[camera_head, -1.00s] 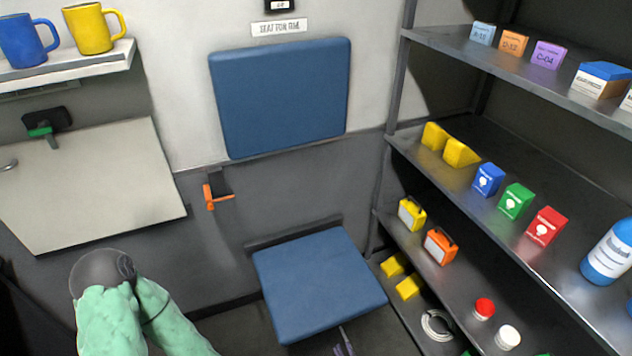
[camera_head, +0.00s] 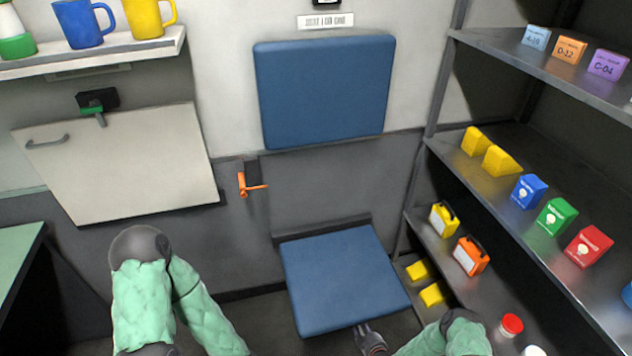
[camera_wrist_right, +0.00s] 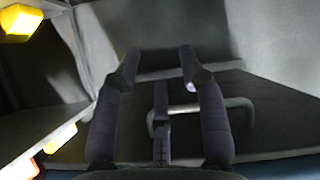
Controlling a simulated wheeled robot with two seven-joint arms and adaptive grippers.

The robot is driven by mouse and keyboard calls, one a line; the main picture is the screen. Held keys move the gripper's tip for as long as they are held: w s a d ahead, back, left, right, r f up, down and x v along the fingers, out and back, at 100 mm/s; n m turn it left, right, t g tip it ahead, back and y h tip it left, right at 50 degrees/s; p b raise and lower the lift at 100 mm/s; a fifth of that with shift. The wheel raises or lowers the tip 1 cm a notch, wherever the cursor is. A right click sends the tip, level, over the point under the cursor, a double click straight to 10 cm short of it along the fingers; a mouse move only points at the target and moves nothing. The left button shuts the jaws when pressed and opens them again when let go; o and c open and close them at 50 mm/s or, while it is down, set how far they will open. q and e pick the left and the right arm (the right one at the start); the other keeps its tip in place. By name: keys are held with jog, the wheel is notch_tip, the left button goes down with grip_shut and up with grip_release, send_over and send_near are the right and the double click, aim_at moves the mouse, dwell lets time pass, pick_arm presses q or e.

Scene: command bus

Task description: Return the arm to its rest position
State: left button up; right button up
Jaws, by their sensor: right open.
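My right gripper (camera_head: 370,338) is at the bottom of the head view, just below the front edge of the blue seat (camera_head: 345,279). In the right wrist view its dark fingers (camera_wrist_right: 160,85) are spread apart with nothing between them. My right arm (camera_head: 450,338), in a green sleeve, comes in at the bottom right. My left arm (camera_head: 150,290), also green-sleeved with a grey joint, is bent at the bottom left. The left gripper is not in view.
Shelves (camera_head: 520,215) with boxes stand on the right. An orange latch (camera_head: 249,187) is on the wall beside the seat. A white folded panel (camera_head: 120,165) and a mug shelf (camera_head: 100,57) are at left. A grey tube handle (camera_wrist_right: 240,115) shows beyond the right fingers.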

jog(key=s+a+r+m+g, duration=0.3)
jog(key=s+r+m+g, duration=0.25)
jog(key=s+r, duration=0.55)
jog(key=s+a+r+m+g, duration=0.3)
jog(key=s+r+m+g, duration=0.25)
jog(key=s, duration=0.95)
notch_tip(320, 180, up, 10)
jog(key=w+a+n+p, duration=0.1)
jog(key=w+p, duration=0.1)
jog(key=p, duration=0.5)
jog(key=shift+a+f+y, duration=0.25)
jog(key=shift+a+y, duration=0.1)
jog(key=shift+y, duration=0.05)
